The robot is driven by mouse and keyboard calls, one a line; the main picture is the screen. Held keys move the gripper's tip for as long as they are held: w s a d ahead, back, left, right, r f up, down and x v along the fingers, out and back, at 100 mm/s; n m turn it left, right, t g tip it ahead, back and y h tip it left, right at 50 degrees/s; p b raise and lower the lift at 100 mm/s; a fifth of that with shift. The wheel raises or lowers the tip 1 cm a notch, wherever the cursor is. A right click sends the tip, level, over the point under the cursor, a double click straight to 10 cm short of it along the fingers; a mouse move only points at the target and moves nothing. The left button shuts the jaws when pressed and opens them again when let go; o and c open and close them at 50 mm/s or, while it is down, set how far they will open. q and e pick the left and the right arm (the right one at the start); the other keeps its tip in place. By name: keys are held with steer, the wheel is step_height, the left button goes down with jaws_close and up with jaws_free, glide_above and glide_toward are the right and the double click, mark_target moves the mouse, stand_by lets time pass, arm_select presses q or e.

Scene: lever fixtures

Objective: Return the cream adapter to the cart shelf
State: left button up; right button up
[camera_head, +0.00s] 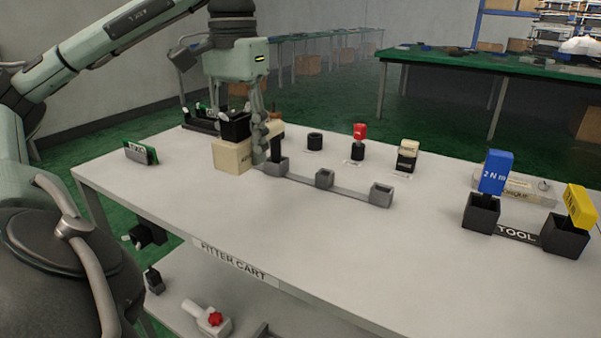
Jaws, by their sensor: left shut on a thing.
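My left gripper (266,150) points down over the cart top and is shut on a cream-topped piece with a dark lower part, seemingly the cream adapter (275,129). The fingers partly cover it. Its dark lower end is at the left socket of a grey three-socket bar (350,190); I cannot tell how deep it sits. The other two sockets look empty. Another cream-and-black piece (408,150) stands farther right. The cart's lower shelf (255,312) shows below the front edge labelled FITTER CART. My right gripper is not in view.
A cream box (231,157) with a black block on top stands close left of the gripper. A black ring holder (315,141) and a red-topped piece (360,132) stand behind the bar. Blue (495,172) and yellow (580,206) tools stand at right. The front middle is clear.

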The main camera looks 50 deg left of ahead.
arm_select(q)
steer(key=p, duration=0.2)
glide_above(291, 201)
step_height(291, 201, down, 4)
steer(key=shift+s+f, duration=0.1)
step_height(291, 201, down, 4)
steer(key=shift+b, duration=0.45)
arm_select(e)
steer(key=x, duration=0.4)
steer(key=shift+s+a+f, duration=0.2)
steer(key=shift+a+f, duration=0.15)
arm_select(q)
steer(key=shift+f, duration=0.15)
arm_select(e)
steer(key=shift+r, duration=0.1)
arm_select(q)
steer(key=o, duration=1.3)
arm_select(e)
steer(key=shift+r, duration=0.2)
